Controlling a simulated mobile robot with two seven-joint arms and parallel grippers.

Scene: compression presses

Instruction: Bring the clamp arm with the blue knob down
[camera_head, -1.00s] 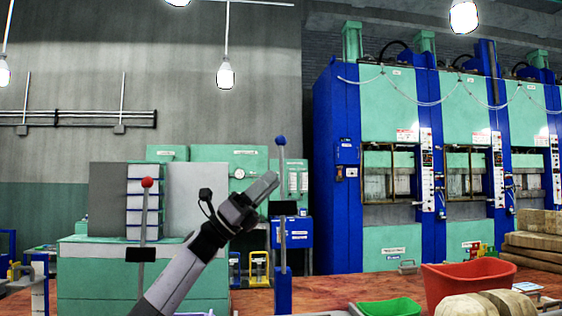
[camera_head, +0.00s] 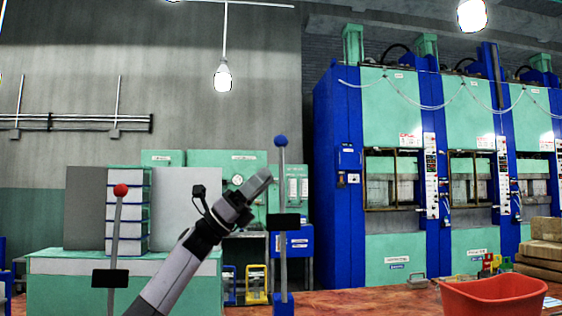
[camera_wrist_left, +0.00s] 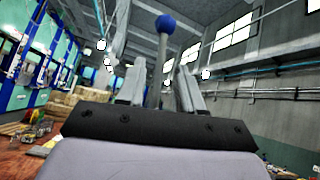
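The clamp arm with the blue knob (camera_head: 281,141) stands upright, a thin grey rod with a black block (camera_head: 284,222) partway up. Its knob also shows in the left wrist view (camera_wrist_left: 166,24), with the rod running down between the two fingers. My left gripper (camera_head: 263,178) is just left of this rod in the head view, below the knob, its fingers tilted up to the right. It is open and holds nothing; a small gap shows between fingertips and rod. Another upright clamp arm with a red knob (camera_head: 121,190) stands to the left. My right gripper is not in view.
Blue and green presses (camera_head: 390,110) line the back right. A red bin (camera_head: 495,298) stands at the lower right, with stacked brown blocks (camera_head: 545,250) behind it. A pale green cabinet (camera_head: 60,285) with grey panels is behind the red-knobbed arm.

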